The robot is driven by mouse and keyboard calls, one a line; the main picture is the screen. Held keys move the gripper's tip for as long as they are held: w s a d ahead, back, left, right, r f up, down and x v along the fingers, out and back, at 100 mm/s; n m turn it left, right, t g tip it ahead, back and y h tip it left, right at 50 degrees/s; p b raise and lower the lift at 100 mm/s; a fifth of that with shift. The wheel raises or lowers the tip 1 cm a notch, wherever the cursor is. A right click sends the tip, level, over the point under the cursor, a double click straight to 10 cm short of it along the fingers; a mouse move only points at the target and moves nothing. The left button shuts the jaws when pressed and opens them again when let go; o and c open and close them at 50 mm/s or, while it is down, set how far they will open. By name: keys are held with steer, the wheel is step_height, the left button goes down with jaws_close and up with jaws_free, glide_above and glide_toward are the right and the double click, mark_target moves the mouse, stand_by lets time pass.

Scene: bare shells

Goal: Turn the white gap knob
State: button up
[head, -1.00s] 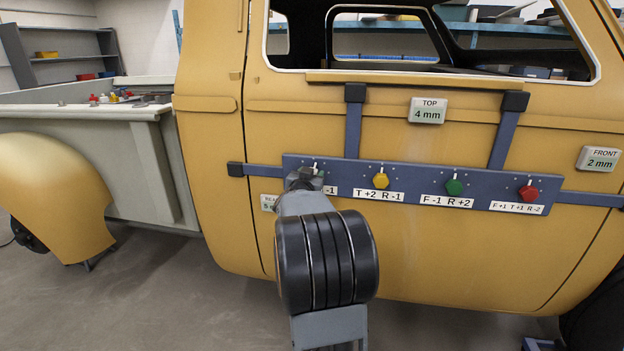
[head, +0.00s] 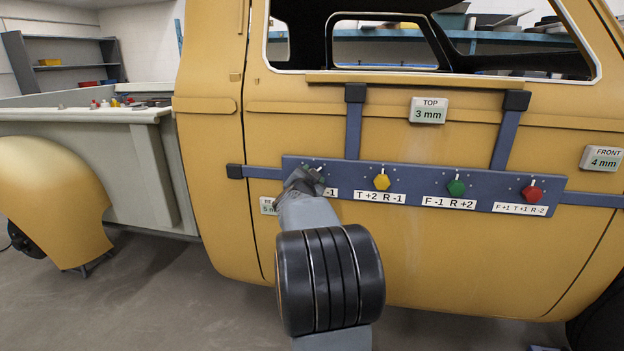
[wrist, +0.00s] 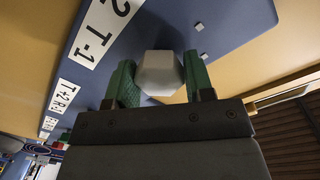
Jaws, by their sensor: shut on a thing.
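The white gap knob (wrist: 161,73) sits on the blue bar (head: 425,181) fixed across the yellow truck door. In the wrist view it lies between the two green fingers of my gripper (wrist: 160,84), which are shut on it. In the head view my gripper (head: 305,180) is at the bar's left end and hides the knob. The label by it reads "2 T -1" in part (wrist: 98,30). The TOP display (head: 428,111) reads 3 mm and the FRONT display (head: 602,158) reads 4 mm. The REAR display (head: 268,206) is mostly hidden by my arm.
Yellow (head: 382,181), green (head: 456,186) and red (head: 531,192) knobs stand along the bar to the right, with labels below them. The bar hangs on two blue straps. Floor (head: 180,300) is clear at the lower left.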

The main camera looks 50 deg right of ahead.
steer(key=shift+w+a+f, duration=0.1)
steer(key=shift+f, duration=0.1)
steer(key=o, duration=0.7)
steer(key=shift+a, duration=0.1)
steer(key=shift+o, duration=1.1)
steer(key=shift+r, duration=0.15)
steer(key=p+v, duration=0.2)
steer(key=v, duration=1.1)
steer(key=shift+s+a, duration=0.25)
steer(key=shift+a, duration=0.05)
